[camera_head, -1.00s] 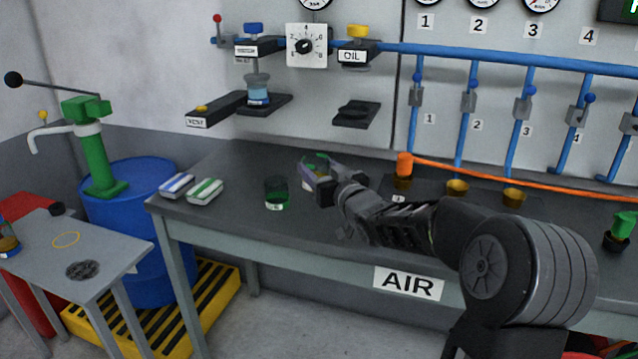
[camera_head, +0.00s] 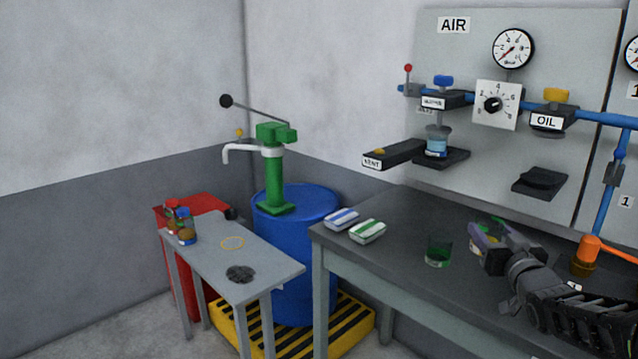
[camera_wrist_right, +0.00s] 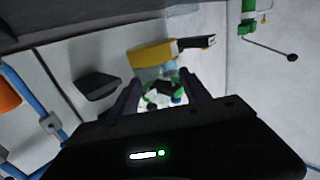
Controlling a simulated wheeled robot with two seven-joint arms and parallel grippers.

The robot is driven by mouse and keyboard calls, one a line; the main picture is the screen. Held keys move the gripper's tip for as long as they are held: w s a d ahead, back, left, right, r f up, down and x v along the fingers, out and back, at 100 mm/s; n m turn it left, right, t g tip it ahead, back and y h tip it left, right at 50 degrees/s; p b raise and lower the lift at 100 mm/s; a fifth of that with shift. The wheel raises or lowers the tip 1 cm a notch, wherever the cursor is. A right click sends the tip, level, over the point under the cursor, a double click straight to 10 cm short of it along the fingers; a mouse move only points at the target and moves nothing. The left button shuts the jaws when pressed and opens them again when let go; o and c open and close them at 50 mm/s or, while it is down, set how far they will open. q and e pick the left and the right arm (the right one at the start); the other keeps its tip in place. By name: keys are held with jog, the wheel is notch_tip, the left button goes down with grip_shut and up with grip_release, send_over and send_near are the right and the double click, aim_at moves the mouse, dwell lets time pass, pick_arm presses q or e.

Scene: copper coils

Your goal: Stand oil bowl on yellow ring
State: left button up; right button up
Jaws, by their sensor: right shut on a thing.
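My right gripper (camera_head: 487,243) is above the workbench and shut on a bowl. The fingers hide much of the bowl in the head view. In the right wrist view the bowl (camera_wrist_right: 160,94) looks clear, between the fingertips, with green and blue bits seen in or through it. I cannot read a label on it. A dark green glass cup (camera_head: 438,253) with a white label stands on the bench left of the gripper. My left gripper is not in view.
The side table (camera_head: 262,268) also carries small jars (camera_head: 181,222) at its back left and a dark round mesh patch (camera_head: 240,274) at the front. A blue drum (camera_head: 300,240) with a green pump (camera_head: 275,170) stands between table and bench. Two packs (camera_head: 367,231) lie on the bench's left end.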

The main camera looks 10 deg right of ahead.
jog(key=shift+a+r, duration=0.2)
jog(key=shift+a, duration=0.15)
jog(key=a+f+y+p, duration=0.1)
jog(key=a+f+p, duration=0.2)
jog(key=a, duration=0.6)
jog(key=s+a+f+n+y+p, duration=0.1)
jog(key=a+f+p, duration=0.2)
jog(key=a, duration=0.6)
jog(key=a+f+n+y+p, duration=0.1)
jog(key=a+f+p, duration=0.2)
jog(key=a+p, duration=0.4)
jog(key=a, duration=0.2)
jog(key=shift+s+a+f, duration=0.2)
jog(key=shift+s+a, duration=0.1)
jog(key=shift+s, duration=0.1)
jog(key=shift+a+f, duration=0.1)
